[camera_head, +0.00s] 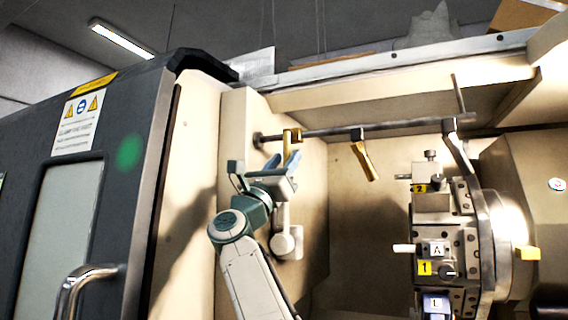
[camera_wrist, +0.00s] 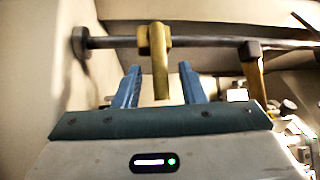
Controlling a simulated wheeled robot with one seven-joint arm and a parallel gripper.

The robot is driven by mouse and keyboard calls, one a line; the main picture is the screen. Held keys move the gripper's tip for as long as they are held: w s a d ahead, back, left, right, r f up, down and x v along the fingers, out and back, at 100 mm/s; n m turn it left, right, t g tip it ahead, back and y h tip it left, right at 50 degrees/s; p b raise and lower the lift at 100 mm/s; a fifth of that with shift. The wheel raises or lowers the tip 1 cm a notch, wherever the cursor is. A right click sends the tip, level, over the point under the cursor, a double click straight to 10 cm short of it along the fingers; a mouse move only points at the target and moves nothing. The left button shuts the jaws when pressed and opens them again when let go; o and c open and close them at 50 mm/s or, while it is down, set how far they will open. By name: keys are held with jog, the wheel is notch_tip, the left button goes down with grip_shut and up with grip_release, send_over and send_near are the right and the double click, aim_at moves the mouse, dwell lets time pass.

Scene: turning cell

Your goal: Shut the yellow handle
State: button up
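A yellow handle (camera_head: 291,140) hangs from a horizontal metal bar near its left end, inside the machine. In the wrist view the yellow handle (camera_wrist: 160,62) hangs down, with its lower end between my two blue fingers. My gripper (camera_head: 283,164) is open, with one finger on each side of the handle (camera_wrist: 160,85) and a visible gap on both sides. I cannot tell how deep the handle sits between the fingers. A second, more orange-brown handle (camera_head: 364,158) hangs tilted further right on the same bar; it also shows in the wrist view (camera_wrist: 253,70).
The bar (camera_head: 320,131) runs across the opening, with a grey lever (camera_head: 458,145) at its right. A tool turret (camera_head: 440,235) with numbered blocks stands on the right. The dark door (camera_head: 110,140) with a metal grip (camera_head: 85,280) is on the left. Space below the second handle looks clear.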

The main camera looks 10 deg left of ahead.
jog(key=b+v, duration=1.2)
jog(key=v, duration=0.2)
jog(key=shift+b, duration=0.3)
